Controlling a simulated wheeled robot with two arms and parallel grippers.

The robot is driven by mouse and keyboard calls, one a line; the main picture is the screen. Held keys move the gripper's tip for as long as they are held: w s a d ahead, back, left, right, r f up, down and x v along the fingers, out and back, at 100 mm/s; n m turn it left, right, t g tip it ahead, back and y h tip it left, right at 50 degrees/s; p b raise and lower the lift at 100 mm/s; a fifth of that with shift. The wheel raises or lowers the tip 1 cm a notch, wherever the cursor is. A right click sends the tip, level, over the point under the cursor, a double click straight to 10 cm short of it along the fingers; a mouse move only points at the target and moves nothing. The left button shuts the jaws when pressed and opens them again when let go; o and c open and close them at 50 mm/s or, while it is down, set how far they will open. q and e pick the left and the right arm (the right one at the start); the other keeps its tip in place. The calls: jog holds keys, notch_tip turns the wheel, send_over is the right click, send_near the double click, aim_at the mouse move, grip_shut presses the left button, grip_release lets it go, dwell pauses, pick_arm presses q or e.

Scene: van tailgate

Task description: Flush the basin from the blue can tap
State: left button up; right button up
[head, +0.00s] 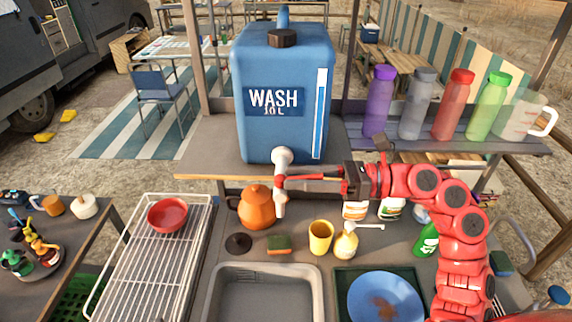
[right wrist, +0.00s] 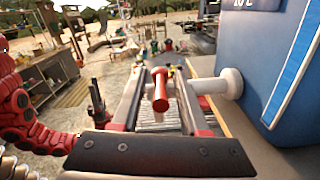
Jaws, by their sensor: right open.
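The blue wash can (head: 265,125) stands on the shelf above the basin (head: 265,268). Its white tap (head: 283,156) sticks out low on the can's front, with a spout pointing down; it also shows in the right wrist view (right wrist: 231,83). My right gripper (head: 282,180) reaches in from the right at the tap. In the right wrist view its fingers stand open on either side of the tap's red lever (right wrist: 160,90); I cannot tell whether they touch it. The basin's inside is partly cut off by the frame. My left gripper is not in the head view and cannot be made out surely in the right wrist view.
An orange kettle (head: 257,207), a sponge (head: 278,244), a yellow cup (head: 320,237) and a soap bottle (head: 346,245) stand behind the basin. A drying rack (head: 140,265) with a red bowl (head: 167,215) is left. A soiled blue plate (head: 385,297) lies right. Several bottles line the right shelf.

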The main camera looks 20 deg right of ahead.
jog(key=shift+p+x, duration=0.3)
jog(key=shift+x, duration=1.05)
grip_shut()
dwell(0.4)
